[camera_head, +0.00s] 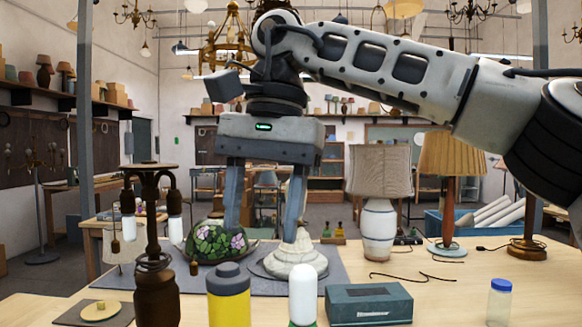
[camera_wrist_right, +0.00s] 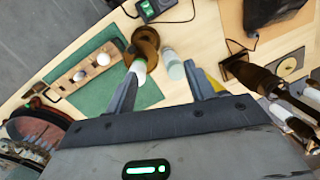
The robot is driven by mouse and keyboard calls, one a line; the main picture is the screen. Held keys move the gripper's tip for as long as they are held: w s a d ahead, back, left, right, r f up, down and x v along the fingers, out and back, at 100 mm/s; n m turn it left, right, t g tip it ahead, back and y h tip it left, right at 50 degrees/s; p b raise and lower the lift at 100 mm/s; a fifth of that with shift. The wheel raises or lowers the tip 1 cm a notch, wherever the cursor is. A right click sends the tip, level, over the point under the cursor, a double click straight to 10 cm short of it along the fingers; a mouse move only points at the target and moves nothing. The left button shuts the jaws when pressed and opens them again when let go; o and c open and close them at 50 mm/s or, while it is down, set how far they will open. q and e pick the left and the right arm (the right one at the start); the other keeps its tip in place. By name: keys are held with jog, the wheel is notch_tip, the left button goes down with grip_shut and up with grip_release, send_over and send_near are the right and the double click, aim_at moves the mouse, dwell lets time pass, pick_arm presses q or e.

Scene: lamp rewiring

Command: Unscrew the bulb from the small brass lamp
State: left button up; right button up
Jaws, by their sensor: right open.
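The small brass lamp (camera_wrist_right: 146,40) shows in the right wrist view, with its round base on the table. Its white bulb (camera_wrist_right: 139,69) shows close beside the left finger of my right gripper (camera_wrist_right: 160,74); I cannot tell whether they touch. A white round-topped object (camera_head: 303,290) stands at the bottom of the head view; I cannot tell whether it is that bulb. My right gripper (camera_head: 264,226) is open, its fingers pointing down with nothing held between them. My left gripper is out of view.
A dark lamp with hanging bulbs (camera_head: 156,290) and a yellow bottle (camera_head: 229,300) stand at left. A teal box (camera_head: 368,303) and a blue-capped jar (camera_head: 499,303) are at right. A pale cylinder (camera_wrist_right: 173,66) stands close to the brass lamp. A floral shade (camera_head: 213,243) lies behind.

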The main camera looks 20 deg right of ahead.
notch_tip(320, 180, up, 5)
jog(key=h, duration=0.2)
send_over(304, 303)
jog(key=w, duration=0.2)
jog(key=shift+t, duration=0.3)
jog(key=f+b, duration=0.1)
jog(key=f, duration=0.8)
jog(key=f+b, duration=0.1)
jog(key=f, duration=0.4)
jog(key=shift+s+d+f+b, duration=0.2)
jog(key=shift+d+f+b, duration=0.05)
jog(key=shift+f+b, duration=0.1)
jog(key=shift+f, duration=0.85)
pick_arm(q)
jog(key=shift+w+d+f, duration=0.2)
jog(key=shift+f, duration=0.15)
jog(key=shift+w+d+f, duration=0.15)
jog(key=shift+f, duration=0.2)
